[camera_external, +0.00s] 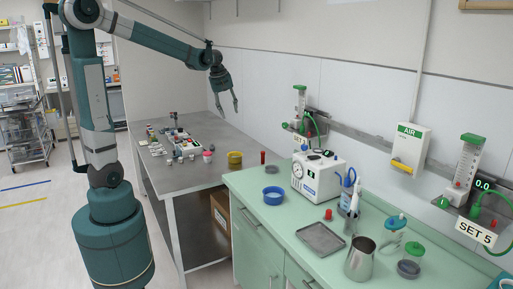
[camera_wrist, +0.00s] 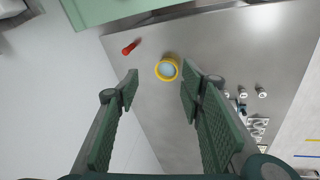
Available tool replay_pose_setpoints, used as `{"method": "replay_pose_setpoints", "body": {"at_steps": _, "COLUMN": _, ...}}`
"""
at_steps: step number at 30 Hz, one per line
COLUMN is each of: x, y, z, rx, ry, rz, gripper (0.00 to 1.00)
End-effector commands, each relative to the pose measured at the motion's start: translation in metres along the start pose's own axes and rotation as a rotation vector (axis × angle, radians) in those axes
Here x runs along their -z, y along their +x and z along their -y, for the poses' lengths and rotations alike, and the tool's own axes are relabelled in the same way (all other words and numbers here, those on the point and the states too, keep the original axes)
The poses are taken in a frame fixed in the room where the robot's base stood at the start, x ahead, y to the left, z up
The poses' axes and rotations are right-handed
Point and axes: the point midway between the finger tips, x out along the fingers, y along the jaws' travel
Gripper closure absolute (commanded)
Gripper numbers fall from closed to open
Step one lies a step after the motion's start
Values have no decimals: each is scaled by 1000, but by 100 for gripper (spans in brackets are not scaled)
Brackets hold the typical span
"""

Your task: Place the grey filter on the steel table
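A round grey piece (camera_external: 408,268), which looks like the grey filter, lies on the green counter at the right front, beside a steel jug. The steel table (camera_external: 222,150) stands left of the counter, and its bare top shows in the wrist view (camera_wrist: 215,50). My gripper (camera_external: 229,103) is high above the steel table, pointing down, well away from the grey piece. In the wrist view my gripper (camera_wrist: 160,80) has its fingers wide apart with nothing held. A yellow ring-shaped container (camera_wrist: 166,69) appears between them, far below on the table.
Small bottles and parts (camera_external: 180,143) crowd the table's far left. A red item (camera_wrist: 130,47) lies near the counter side. The green counter (camera_external: 285,228) holds a white device (camera_external: 318,177), a grey tray (camera_external: 320,239) and a steel jug (camera_external: 360,260). The table's middle is clear.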

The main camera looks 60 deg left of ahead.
Motion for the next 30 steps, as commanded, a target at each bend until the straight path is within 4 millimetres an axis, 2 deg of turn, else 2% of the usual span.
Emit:
{"method": "replay_pose_setpoints", "body": {"at_steps": 3, "x": -30, "y": -14, "z": 6, "rx": -23, "ry": 91, "rz": -6, "gripper": 61}}
{"method": "replay_pose_setpoints", "body": {"at_steps": 15, "x": -116, "y": -47, "z": 35, "rx": -97, "ry": 395, "rz": -35, "gripper": 61}}
{"method": "replay_pose_setpoints", "body": {"at_steps": 30, "x": -213, "y": -67, "z": 88, "rx": -189, "ry": 771, "rz": -89, "gripper": 61}}
